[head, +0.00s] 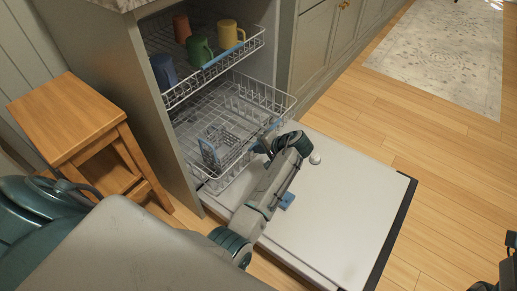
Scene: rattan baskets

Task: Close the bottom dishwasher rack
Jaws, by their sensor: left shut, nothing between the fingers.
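The bottom dishwasher rack (243,96) is a grey wire basket. It is pulled partly out over the lowered white dishwasher door (345,205). It has folding tines and a small grey-blue utensil holder (212,150) inside. A blue handle piece (275,127) shows at its front edge. My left arm reaches across the door from below. My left gripper (262,147) is shut and empty at the rack's front, close to the handle. Whether it touches the rack is hard to tell. Part of my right gripper (503,263) shows at the lower right edge, cut off, far from the rack.
The top rack (215,75) is also out and holds several mugs: orange, green, yellow and blue. A wooden step stool (68,115) stands left of the dishwasher. Cabinets (320,45) are at the right. Wooden floor is clear beyond the door, with a patterned rug (440,60).

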